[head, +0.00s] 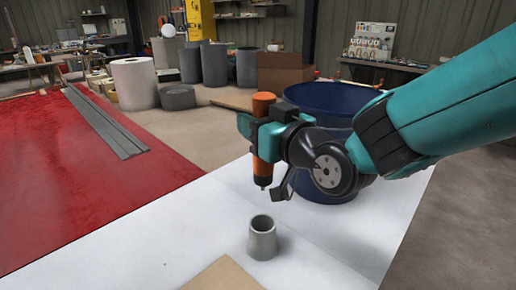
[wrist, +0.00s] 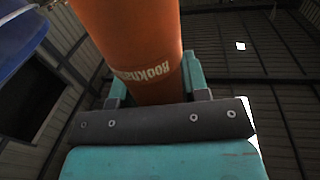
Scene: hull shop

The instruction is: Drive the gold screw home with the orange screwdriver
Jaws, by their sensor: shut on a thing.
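The orange screwdriver (head: 263,104) stands about upright in the head view, with its dark tip pointing down. My gripper (head: 259,132) is shut around its orange body and holds it above the white tabletop, behind the grey cup. In the wrist view the orange body (wrist: 140,45), with white lettering, rises between the teal jaws of my gripper (wrist: 153,88). I cannot make out the gold screw in either view.
An open grey cup (head: 262,243) stands on the white tabletop (head: 180,230), with a tan board (head: 225,275) at the front edge. A large blue bin (head: 330,98) stands behind my gripper. A red surface (head: 60,185) with long grey strips (head: 105,124) lies left.

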